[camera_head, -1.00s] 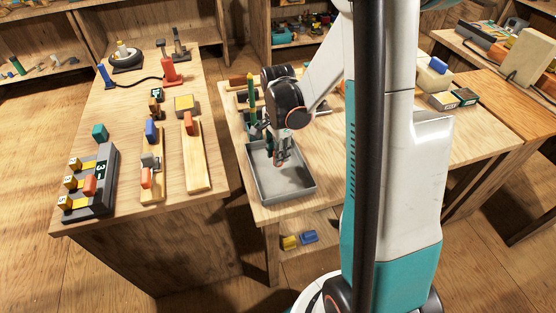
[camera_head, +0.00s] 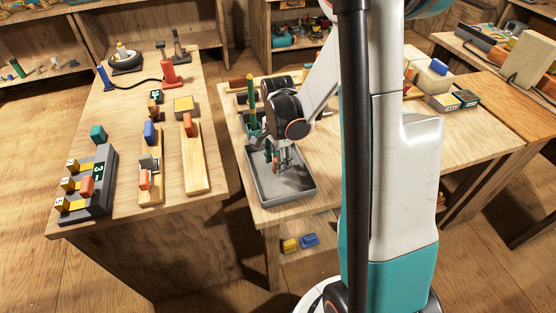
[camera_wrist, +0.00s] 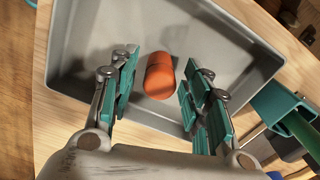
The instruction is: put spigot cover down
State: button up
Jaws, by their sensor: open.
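The spigot cover appears to be the orange, rounded cylinder (camera_wrist: 160,75) in the wrist view. It is in the grey tray (camera_wrist: 75,62), between the two teal-padded fingers of my gripper (camera_head: 280,167), with a visible gap on each side. The fingers are spread and not closed on it. In the head view the gripper points down into the tray (camera_head: 300,197), and a small orange patch shows among the fingers. Whether the cover rests fully on the tray floor is hard to tell.
The tray stands on a wooden table (camera_head: 232,125), with tools and a green upright piece (camera_head: 250,90) behind it. A separate bench (camera_head: 125,115) to the left holds several fixtures and coloured blocks. The front of the tray is empty.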

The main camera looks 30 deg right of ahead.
notch_tip(320, 180, up, 12)
jog(key=p, duration=0.4)
jog(key=shift+r+p, duration=0.15)
jog(key=shift+p, duration=0.2)
